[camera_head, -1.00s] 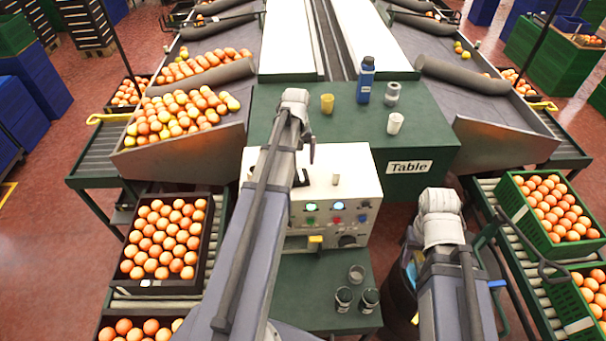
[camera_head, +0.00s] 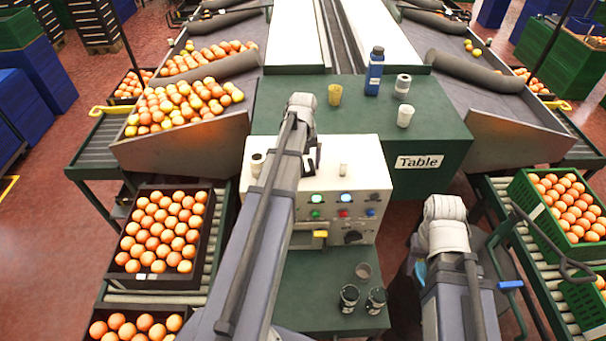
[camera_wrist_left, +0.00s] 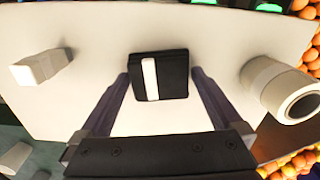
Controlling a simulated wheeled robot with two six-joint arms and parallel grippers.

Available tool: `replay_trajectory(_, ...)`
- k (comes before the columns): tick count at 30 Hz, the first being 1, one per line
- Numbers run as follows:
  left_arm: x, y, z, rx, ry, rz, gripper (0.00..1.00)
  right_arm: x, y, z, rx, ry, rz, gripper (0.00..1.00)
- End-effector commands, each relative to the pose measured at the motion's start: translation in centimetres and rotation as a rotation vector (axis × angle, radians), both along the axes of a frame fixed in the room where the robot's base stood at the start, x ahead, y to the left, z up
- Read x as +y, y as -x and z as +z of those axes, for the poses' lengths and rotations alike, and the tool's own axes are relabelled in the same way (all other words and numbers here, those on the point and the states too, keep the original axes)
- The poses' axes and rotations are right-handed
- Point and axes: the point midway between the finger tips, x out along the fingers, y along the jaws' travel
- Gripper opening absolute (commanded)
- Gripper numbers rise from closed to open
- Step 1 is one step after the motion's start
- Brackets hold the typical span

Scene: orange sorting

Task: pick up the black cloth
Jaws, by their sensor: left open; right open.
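A flat black square with a white stripe, which looks like the folded black cloth (camera_wrist_left: 175,76), lies on the white top of the control box (camera_head: 355,155). In the left wrist view it sits between the fingertips of my left gripper (camera_wrist_left: 160,84), which is open with a finger on either side. I cannot tell whether the fingers touch it. In the head view my left arm hides most of this spot. My right arm's wrist shows at the lower right of the head view, but its jaws are hidden.
The green table (camera_head: 440,125) behind holds a blue bottle (camera_head: 375,72) and several cups. Dark glasses (camera_head: 349,298) stand in front. Orange crates (camera_head: 118,230) flank the space.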

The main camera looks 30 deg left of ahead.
Motion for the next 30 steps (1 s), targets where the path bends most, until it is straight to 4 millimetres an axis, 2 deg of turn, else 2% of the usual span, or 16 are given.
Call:
replay_trajectory(1, 0.00, 0.00, -0.69, 0.000, 0.000, 0.000, 1.00, 0.00, 0.00, -0.69, 0.000, 0.000, 0.001, 0.50)
replay_trajectory(9, 0.00, 0.01, -0.50, 0.000, 0.000, 0.000, 0.99, 0.00, 0.00, -0.50, 0.000, 0.000, 0.001, 0.50)
replay_trajectory(25, 0.01, 0.01, -0.51, 0.000, 0.000, 0.000, 0.39, 0.00, 0.00, -0.51, 0.000, 0.000, 0.001, 0.50)
replay_trajectory(30, 0.01, 0.01, -0.51, 0.000, 0.000, 0.000, 0.37, 0.00, 0.00, -0.51, 0.000, 0.000, 0.001, 0.50)
